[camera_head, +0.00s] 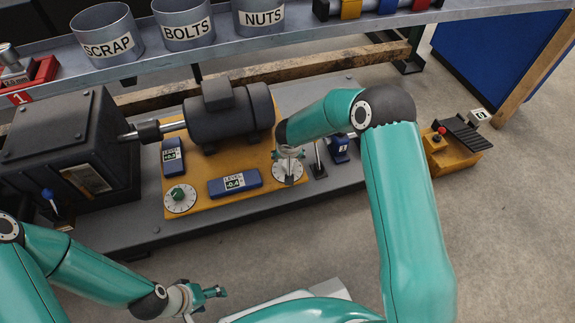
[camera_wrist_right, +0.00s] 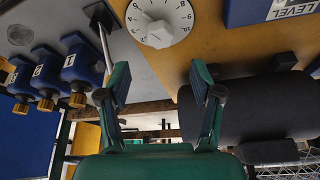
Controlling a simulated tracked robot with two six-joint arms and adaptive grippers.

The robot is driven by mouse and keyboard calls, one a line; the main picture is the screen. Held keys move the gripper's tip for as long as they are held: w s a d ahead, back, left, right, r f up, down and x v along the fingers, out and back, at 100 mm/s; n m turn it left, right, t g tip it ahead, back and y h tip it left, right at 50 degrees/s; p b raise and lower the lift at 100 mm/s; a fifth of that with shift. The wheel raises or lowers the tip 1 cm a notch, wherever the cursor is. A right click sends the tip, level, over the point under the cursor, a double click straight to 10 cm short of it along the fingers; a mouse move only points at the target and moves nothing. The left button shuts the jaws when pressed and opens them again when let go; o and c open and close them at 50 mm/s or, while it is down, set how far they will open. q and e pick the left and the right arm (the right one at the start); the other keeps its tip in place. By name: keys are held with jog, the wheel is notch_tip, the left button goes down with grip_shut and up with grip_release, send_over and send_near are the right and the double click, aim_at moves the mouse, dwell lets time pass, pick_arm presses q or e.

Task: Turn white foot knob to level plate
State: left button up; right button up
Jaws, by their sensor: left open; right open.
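The white foot knob (camera_wrist_right: 158,36) sits on a round white dial (camera_wrist_right: 176,12) at the top of the right wrist view. In the head view its dial (camera_head: 287,172) is at the right front corner of the yellow plate (camera_head: 212,165), partly hidden by my right gripper. My right gripper (camera_wrist_right: 160,80) is open and empty; the knob is just beyond the fingertips, not between them. It also shows in the head view (camera_head: 289,153). A blue level (camera_head: 235,183) reads -0.4; another level (camera_head: 173,157) shows a small positive reading. My left gripper (camera_head: 214,292) is open and empty, away at the lower left.
A blue block (camera_head: 338,149) and thin upright rod (camera_head: 318,158) stand close right of the right gripper.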

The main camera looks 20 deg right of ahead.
jog(key=b+x, duration=0.1)
jog(key=x, duration=0.8)
jog(key=shift+f+b, duration=0.15)
jog(key=shift+b, duration=0.2)
jog(key=c, duration=1.1)
